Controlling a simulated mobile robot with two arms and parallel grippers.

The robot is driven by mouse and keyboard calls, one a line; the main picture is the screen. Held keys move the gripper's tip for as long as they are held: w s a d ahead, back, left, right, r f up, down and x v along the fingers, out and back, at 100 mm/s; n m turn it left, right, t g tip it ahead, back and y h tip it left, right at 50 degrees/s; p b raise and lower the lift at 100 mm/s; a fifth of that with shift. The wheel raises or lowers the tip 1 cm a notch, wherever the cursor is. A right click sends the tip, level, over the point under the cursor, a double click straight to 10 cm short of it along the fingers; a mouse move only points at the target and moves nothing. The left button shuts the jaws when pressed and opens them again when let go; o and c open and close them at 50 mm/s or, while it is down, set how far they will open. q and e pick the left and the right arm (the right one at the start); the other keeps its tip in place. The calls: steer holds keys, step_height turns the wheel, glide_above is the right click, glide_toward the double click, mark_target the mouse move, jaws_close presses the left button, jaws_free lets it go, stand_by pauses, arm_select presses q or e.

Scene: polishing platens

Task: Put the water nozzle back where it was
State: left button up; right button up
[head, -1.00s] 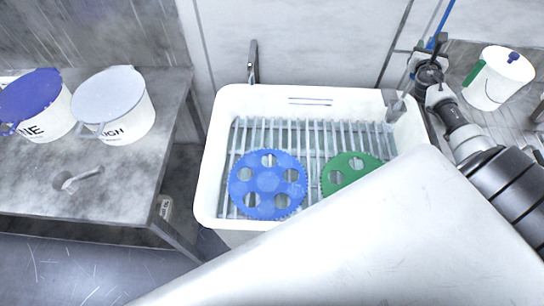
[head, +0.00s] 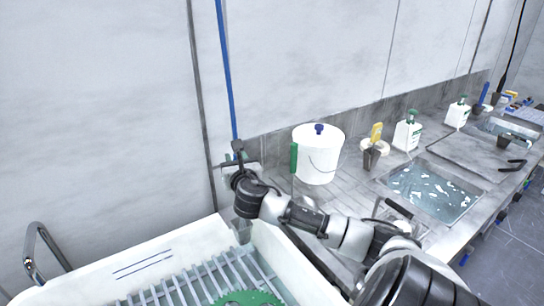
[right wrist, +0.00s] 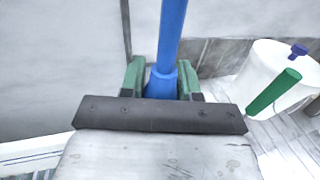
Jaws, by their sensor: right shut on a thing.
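The water nozzle (right wrist: 161,85) is blue and hangs on a blue hose (head: 226,70) that runs up along the wall. My right gripper (right wrist: 162,80) is shut on it, with green fingers on either side of the nozzle. In the head view my right gripper (head: 238,160) is at the hose's lower end, near the wall behind the sink's back right corner. The nozzle itself is mostly hidden there by the gripper. My left gripper is not in view.
A white sink (head: 100,270) with a slatted rack and a green platen (head: 248,298) lies at the front left, with a metal tap (head: 38,250). Right of my gripper stands a white lidded bucket (head: 318,160) with a green handle (right wrist: 274,93). Bottles and a water basin (head: 433,192) line the counter.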

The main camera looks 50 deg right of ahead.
steer(key=shift+s+a+f, duration=0.2)
steer(key=shift+s+a, duration=0.05)
steer(key=shift+a, duration=0.15)
steer(key=f, duration=0.5)
steer(key=shift+s+a, duration=0.15)
steer(key=shift+a, duration=0.2)
steer(key=shift+f, duration=0.3)
step_height(320, 180, down, 3)
steer(key=shift+d+f+b, duration=0.1)
steer(key=shift+f+b, duration=0.1)
steer(key=shift+b, duration=0.25)
steer(key=shift+f, duration=0.15)
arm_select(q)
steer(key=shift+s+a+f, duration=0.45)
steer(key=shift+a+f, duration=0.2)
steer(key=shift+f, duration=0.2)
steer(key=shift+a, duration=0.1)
arm_select(e)
steer(key=shift+f, duration=0.15)
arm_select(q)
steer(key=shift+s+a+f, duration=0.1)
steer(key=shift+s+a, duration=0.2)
arm_select(e)
steer(key=o, duration=0.9)
